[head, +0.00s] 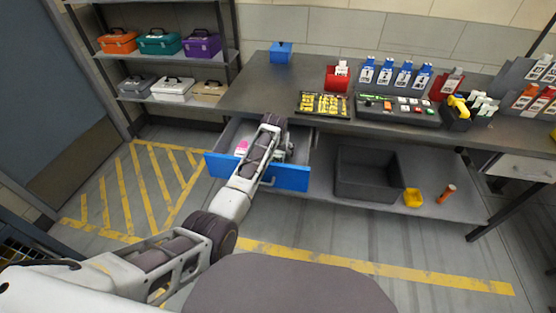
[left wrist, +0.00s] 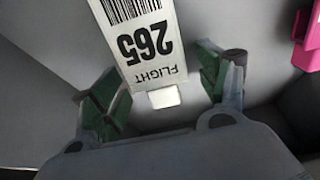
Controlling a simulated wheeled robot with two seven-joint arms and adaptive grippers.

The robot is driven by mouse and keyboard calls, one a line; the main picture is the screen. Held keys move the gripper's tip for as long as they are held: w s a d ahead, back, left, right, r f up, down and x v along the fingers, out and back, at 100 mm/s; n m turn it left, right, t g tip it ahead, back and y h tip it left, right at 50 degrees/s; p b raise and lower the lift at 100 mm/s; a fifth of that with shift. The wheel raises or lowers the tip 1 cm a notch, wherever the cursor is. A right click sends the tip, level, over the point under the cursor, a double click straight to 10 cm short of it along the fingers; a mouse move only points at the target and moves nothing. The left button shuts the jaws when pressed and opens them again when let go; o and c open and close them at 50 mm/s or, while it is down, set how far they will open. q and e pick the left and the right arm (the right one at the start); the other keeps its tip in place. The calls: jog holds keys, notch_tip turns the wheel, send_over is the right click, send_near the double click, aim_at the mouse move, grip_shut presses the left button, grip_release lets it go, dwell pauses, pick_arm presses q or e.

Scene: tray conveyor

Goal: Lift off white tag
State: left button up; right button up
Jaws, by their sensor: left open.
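The white tag (left wrist: 145,40), with a barcode and the printed words FLIGHT 265, lies in the left wrist view. Its lower end reaches between the fingers of my left gripper (left wrist: 160,78). The green-padded fingers are spread apart on either side of the tag, and neither is seen to touch it. In the head view my left gripper (head: 283,150) is down in the open drawer (head: 225,166) with the blue front, and my arm hides the tag there. My right gripper is not in view.
A pink item (left wrist: 308,40) lies right of the tag; it also shows in the drawer in the head view (head: 242,147). The drawer walls surround my gripper. The workbench (head: 245,95) is above. A dark bin (head: 370,190) stands on the shelf to the right.

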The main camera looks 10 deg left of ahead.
pick_arm(q)
jog(key=c, duration=1.1)
jog(key=shift+c, duration=0.2)
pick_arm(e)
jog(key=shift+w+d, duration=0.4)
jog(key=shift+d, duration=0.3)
pick_arm(q)
jog(key=shift+r, duration=0.15)
jog(key=shift+r, duration=0.45)
notch_tip(320, 180, up, 9)
jog(key=shift+f+p, duration=0.1)
jog(key=shift+p, duration=0.75)
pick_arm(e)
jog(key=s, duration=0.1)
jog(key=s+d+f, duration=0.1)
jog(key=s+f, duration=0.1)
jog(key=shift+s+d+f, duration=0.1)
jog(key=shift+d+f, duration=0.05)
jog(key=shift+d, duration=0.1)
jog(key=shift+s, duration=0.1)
pick_arm(q)
jog(key=shift+r+p, duration=0.45)
jog(key=shift+p, duration=0.15)
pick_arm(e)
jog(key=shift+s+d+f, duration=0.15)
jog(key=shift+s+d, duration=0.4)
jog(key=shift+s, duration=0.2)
